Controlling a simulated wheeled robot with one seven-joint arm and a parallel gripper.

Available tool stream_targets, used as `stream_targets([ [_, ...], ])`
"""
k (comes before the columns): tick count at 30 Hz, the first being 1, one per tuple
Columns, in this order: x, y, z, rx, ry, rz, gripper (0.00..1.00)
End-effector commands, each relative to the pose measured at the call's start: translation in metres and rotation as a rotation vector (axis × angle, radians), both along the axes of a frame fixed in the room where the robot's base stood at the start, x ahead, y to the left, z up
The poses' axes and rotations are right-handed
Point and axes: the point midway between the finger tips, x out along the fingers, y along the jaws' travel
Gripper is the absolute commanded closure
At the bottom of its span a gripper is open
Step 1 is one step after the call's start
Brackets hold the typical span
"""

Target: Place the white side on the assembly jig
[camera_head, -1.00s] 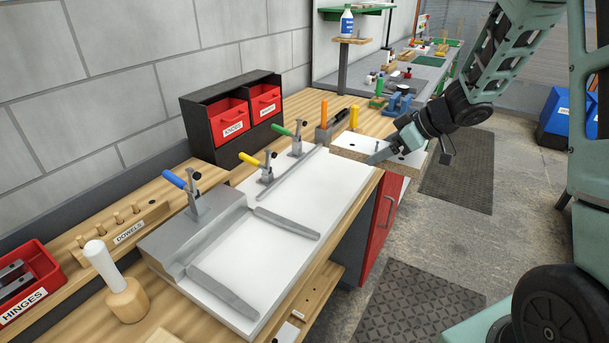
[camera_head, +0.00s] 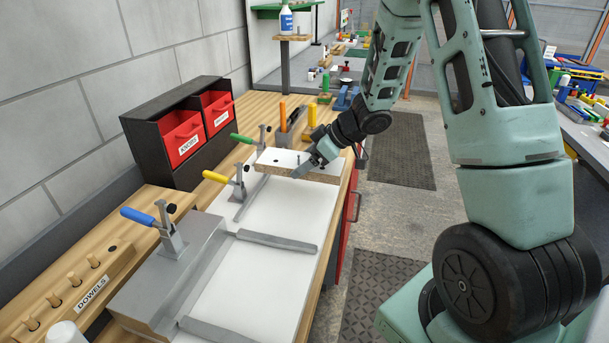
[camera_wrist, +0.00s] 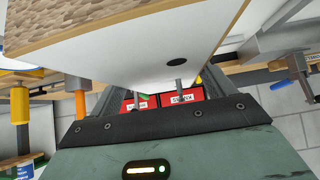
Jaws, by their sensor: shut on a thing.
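The white side (camera_head: 287,157) is a white board with a chipboard edge and dark holes. My gripper (camera_head: 304,168) is shut on its right part and holds it over the far end of the jig. In the wrist view the white side (camera_wrist: 140,40) fills the upper middle, with one dark hole visible, and my gripper's fingers (camera_wrist: 160,98) reach under it. The assembly jig (camera_head: 275,275) has a white bed with grey rails and toggle clamps with blue, yellow and green handles along its left. I cannot tell whether the board touches the jig.
A black cabinet with red drawers (camera_head: 182,138) stands left of the jig. The green-handled clamp (camera_head: 258,138) is close to the board's left end. Upright orange and yellow handles (camera_head: 283,115) stand behind it. A dowel rack (camera_head: 85,290) is at near left. The jig's near bed is clear.

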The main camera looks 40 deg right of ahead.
Motion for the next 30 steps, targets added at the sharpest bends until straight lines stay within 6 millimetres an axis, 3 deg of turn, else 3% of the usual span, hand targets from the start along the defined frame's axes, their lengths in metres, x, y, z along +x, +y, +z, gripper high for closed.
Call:
stream_targets([
  [7,0.000,0.001,-0.033,0.002,0.001,0.001,0.52],
  [29,0.000,0.000,-0.047,0.000,0.000,0.001,0.52],
  [30,0.000,0.000,-0.047,-0.001,0.001,0.001,0.07],
])
